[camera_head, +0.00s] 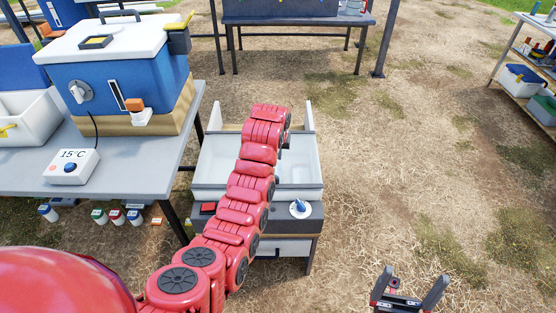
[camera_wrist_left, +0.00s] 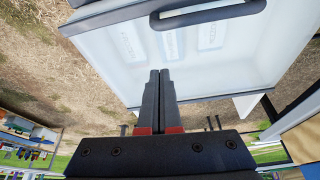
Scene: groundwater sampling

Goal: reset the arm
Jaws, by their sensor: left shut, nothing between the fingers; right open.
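My left arm (camera_head: 245,190) is a red segmented arm reaching from the lower left up across a white basin unit (camera_head: 305,172). Its gripper is hidden in the head view. In the left wrist view my left gripper (camera_wrist_left: 160,73) has its two black fingers together with nothing between them. The fingertips overlap a whitish, translucent panel (camera_wrist_left: 115,50) with a dark handle (camera_wrist_left: 208,14); I cannot tell whether they touch it. My right gripper (camera_head: 409,288) is open and empty over the straw ground at the lower right.
A grey table (camera_head: 30,175) at left holds a blue cooler (camera_head: 120,85) and a 15°C controller (camera_head: 72,167). The basin unit has a red button (camera_head: 208,207) and a blue-white knob (camera_head: 299,208). Another table (camera_head: 300,20) stands behind, shelves (camera_head: 520,75) at right. Straw ground between is open.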

